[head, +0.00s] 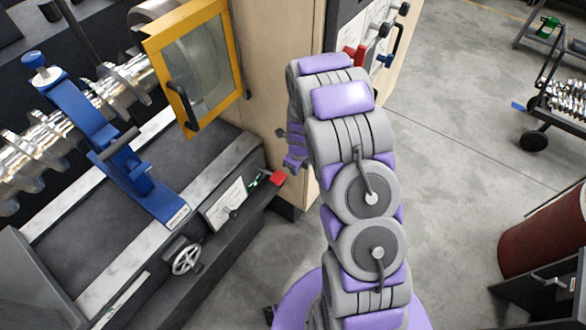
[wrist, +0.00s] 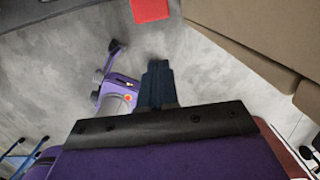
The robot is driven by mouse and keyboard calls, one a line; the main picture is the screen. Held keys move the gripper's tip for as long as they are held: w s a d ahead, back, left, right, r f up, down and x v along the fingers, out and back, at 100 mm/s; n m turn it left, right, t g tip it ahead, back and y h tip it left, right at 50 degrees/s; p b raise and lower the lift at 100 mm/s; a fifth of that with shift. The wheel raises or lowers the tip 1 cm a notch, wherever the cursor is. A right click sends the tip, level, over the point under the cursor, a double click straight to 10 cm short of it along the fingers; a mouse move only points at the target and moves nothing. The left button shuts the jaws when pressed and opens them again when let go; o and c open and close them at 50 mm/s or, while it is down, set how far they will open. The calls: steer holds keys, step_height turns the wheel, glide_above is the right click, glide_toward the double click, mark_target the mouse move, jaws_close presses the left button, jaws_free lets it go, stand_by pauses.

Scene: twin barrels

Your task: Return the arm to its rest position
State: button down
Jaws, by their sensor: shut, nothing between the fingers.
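My grey and purple arm rises from my base in the middle of the head view and bends over at the top. My gripper (wrist: 158,82) shows in the wrist view as dark fingers close together with nothing between them. In the head view the arm's end hangs behind the upper links, and its fingers are mostly hidden. It is near the right end of the machine, beside the beige cabinet (head: 272,60). In the wrist view the fingers point over the grey floor (wrist: 60,80), with a red block (wrist: 150,10) just beyond them.
A lathe-like machine (head: 70,225) with a blue steady rest (head: 105,140), a yellow-framed guard (head: 195,70) and a handwheel (head: 186,260) stands left. A red-brown barrel (head: 545,230) and a wheeled cart (head: 565,105) stand right. Open floor (head: 450,130) lies between the cabinet and cart.

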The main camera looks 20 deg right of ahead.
steer(key=s+a+r+n+g+b, duration=0.1)
steer(key=s+a+r+n, duration=0.2)
steer(key=s+r+n, duration=0.55)
steer(key=s+a+r+n, duration=0.3)
steer(key=s+r+n, duration=0.25)
steer(key=r, duration=0.65)
steer(key=s+r+n+g, duration=0.1)
steer(key=s+r+n, duration=0.3)
steer(key=s+n, duration=0.3)
steer(key=s+r+n+g+b, duration=0.1)
steer(key=s+r+n, duration=0.3)
steer(key=s, duration=1.1)
steer(key=n, duration=0.3)
steer(key=shift+a+r+n+h+b, duration=0.3)
steer(key=shift+a+n+h, duration=0.1)
